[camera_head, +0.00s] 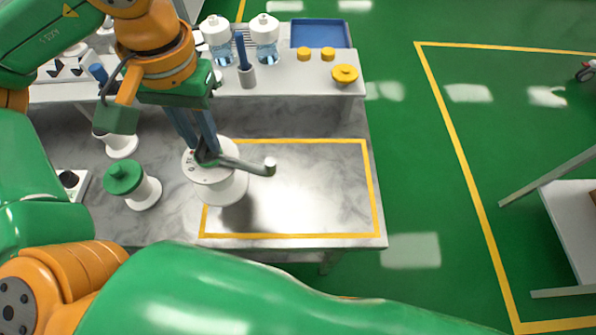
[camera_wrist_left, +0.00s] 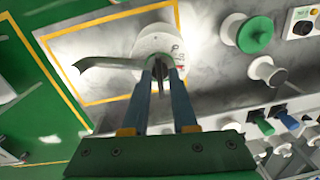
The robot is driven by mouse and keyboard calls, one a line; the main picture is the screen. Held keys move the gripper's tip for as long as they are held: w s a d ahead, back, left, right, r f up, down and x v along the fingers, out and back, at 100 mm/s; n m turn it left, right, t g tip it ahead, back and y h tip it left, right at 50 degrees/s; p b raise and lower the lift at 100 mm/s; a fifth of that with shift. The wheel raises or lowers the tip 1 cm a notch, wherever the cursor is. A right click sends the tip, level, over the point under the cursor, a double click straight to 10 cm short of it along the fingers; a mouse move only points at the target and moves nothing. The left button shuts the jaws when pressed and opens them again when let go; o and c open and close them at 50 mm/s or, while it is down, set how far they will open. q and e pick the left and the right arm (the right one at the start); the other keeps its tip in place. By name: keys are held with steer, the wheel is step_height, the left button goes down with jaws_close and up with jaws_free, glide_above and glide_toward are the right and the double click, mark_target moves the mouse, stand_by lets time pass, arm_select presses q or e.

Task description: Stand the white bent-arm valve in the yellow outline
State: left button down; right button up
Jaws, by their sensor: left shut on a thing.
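The white bent-arm valve (camera_head: 222,190) is a white round body with a grey arm reaching out to the right and ending in a white tip. It stands upright at the left side of the yellow outline (camera_head: 374,195), over its left edge line. I cannot tell whether its base touches the table. My left gripper (camera_head: 207,155) comes down from above and is shut on the valve's top. The wrist view shows the valve (camera_wrist_left: 158,42) between my left gripper's blue fingers (camera_wrist_left: 163,75), with its arm pointing left. My right gripper is not in view.
A green-capped white piece (camera_head: 140,188) stands just left of the valve, with another white piece behind it. A raised shelf (camera_head: 285,78) at the back holds bottles, yellow caps and a blue tray (camera_head: 320,33). The outline's middle and right are clear.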

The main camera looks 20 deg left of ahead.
arm_select(q)
steer(key=shift+n, duration=0.6)
steer(key=s+r, duration=0.1)
steer(key=a+r, duration=0.1)
steer(key=s+a+r, duration=0.1)
steer(key=shift+s+r, duration=0.25)
steer(key=shift+s, duration=0.05)
steer(key=shift+s+r, duration=0.2)
steer(key=shift+s, duration=0.15)
steer(key=shift+s+h+b, duration=0.15)
steer(key=shift+h+b, duration=0.15)
steer(key=shift+d+f+b, duration=0.1)
steer(key=shift+f+b, duration=0.05)
steer(key=shift+b, duration=0.2)
steer(key=w+d+f+b, duration=0.2)
steer(key=w+d+f, duration=0.7)
steer(key=f, duration=0.3)
steer(key=shift+w+d+f, duration=0.15)
steer(key=shift+w+f, duration=0.2)
steer(key=shift+w, duration=0.15)
steer(key=c, duration=0.7)
jaws_free()
